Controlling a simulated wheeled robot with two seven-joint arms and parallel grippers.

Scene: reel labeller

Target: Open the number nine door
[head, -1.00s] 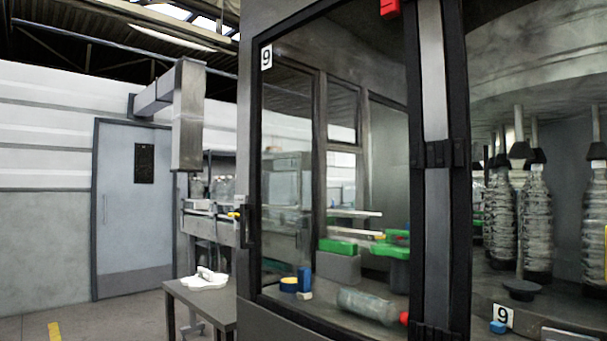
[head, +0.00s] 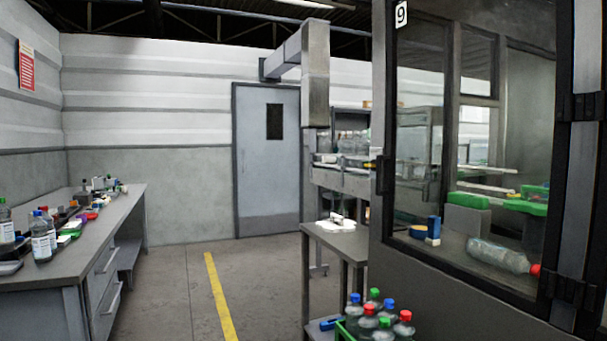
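The number nine door is a glass door in a dark frame (head: 390,100) on the right of the head view. A white label with a 9 (head: 401,14) is at its upper left corner. A dark vertical handle (head: 384,174) sits on its left edge, and hinges (head: 578,106) are on its right side. The door looks shut. Through the glass I see a clear bottle with a red cap (head: 500,255), green blocks and a blue item lying inside. Neither of my grippers shows in this view.
A grey table (head: 335,237) with a white item stands left of the door. A crate of capped bottles (head: 375,318) is low in front of the machine. A bench with bottles (head: 120,205) runs along the left. The floor between, with a yellow line (head: 219,295), is clear.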

